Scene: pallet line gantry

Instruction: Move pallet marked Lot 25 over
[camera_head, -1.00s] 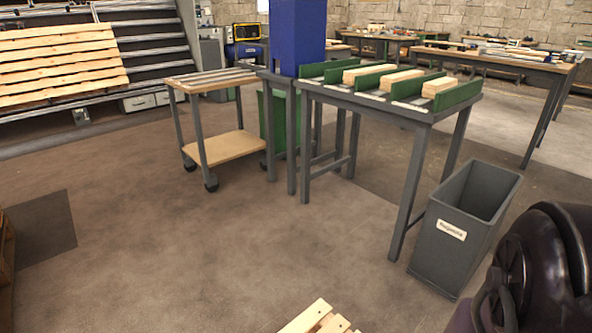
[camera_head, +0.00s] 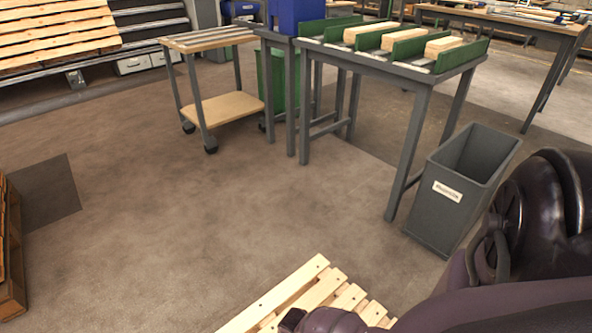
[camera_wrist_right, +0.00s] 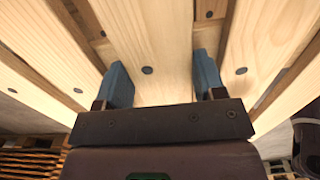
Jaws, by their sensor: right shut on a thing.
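A light wooden slatted pallet (camera_head: 312,287) shows in part at the bottom of the head view. No lot marking is legible on it. My right arm reaches across to it from the right. In the right wrist view my right gripper (camera_wrist_right: 163,77) has its two blue-padded fingers on either side of one pale plank of the pallet (camera_wrist_right: 150,35), shut on it. The pallet's lower part is out of the head view. My left gripper is not in view.
Open floor (camera_head: 190,220) lies ahead. A wheeled cart (camera_head: 228,108), a dark-legged table (camera_head: 405,78) with green dividers and a grey bin (camera_head: 465,185) stand beyond. Wooden pallets (camera_head: 12,265) stand at the left edge, beside a dark floor patch (camera_head: 45,195).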

